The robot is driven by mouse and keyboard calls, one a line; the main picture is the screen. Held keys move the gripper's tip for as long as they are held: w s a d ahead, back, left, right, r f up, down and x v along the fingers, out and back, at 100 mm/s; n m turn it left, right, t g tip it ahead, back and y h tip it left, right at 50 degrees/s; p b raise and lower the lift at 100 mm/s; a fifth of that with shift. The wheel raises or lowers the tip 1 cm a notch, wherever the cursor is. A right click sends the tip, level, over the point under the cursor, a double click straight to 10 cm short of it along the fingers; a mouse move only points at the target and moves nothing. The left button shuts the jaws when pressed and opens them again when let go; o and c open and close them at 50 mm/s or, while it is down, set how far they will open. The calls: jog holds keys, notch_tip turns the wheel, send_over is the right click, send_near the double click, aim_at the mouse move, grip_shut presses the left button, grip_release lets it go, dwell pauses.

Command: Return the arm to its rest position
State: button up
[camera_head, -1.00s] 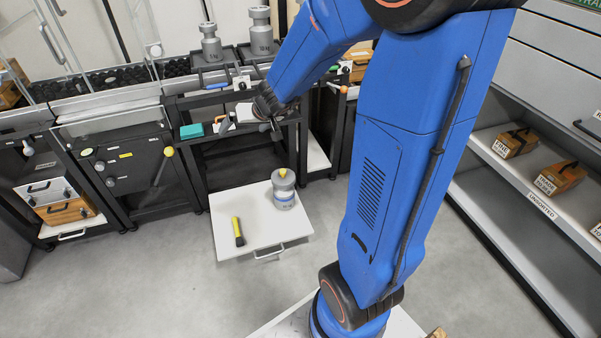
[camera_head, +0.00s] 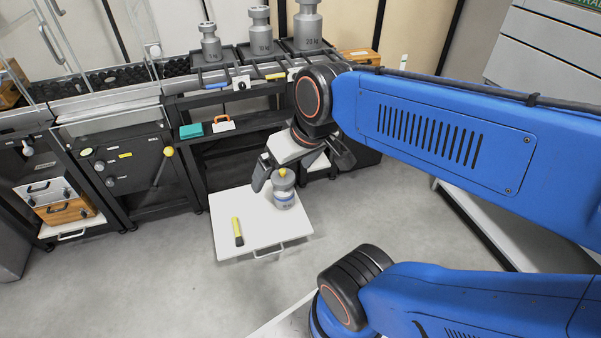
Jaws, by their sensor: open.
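My blue arm (camera_head: 440,125) is folded, with its links running out of the picture to the right. My gripper (camera_head: 301,170) hangs over the back right of a white pull-out shelf. Its dark fingers are spread wide and nothing shows held between them. A grey cylindrical weight with a yellow top (camera_head: 284,190) stands upright on the shelf, close to the left finger. I cannot tell whether they touch.
The white shelf (camera_head: 228,208) also holds a yellow and black tool (camera_head: 237,231). Behind are a black bench with a teal box (camera_head: 191,131), and large grey weights (camera_head: 260,32) on trays. Grey floor lies clear in front. White shelving stands at right.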

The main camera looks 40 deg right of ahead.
jog(key=s+d, duration=0.1)
jog(key=s+d+h, duration=0.1)
jog(key=s, duration=0.1)
jog(key=shift+c, duration=0.3)
dwell(1.1)
